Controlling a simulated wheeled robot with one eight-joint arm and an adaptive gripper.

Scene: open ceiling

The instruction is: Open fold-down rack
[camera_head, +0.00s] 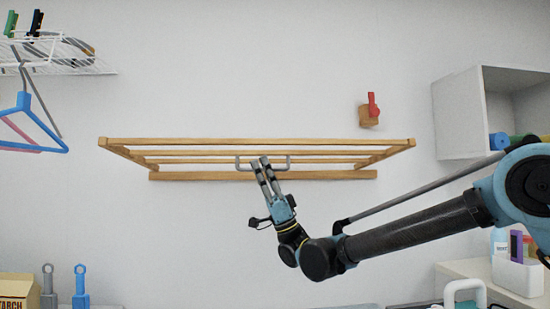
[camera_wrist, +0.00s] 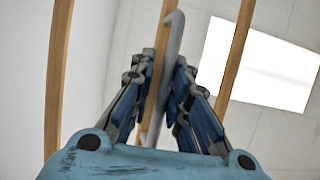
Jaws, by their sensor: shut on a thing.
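The wooden fold-down rack (camera_head: 255,141) is on the white wall in the head view. It stands out from the wall, its slatted frame roughly level above a lower wooden rail. A grey U-shaped handle (camera_head: 284,163) hangs at the middle of its front. My gripper (camera_head: 262,165) is at this handle, reaching up from below. In the wrist view the fingers (camera_wrist: 163,75) are shut on the grey handle bar (camera_wrist: 171,50), and wooden slats (camera_wrist: 235,55) of the rack show above. The exact finger contact is partly hidden.
A red hook on a wooden block (camera_head: 370,110) is on the wall to the right. A white open shelf (camera_head: 460,110) is at the right, near my arm. Bottles and a box stand below.

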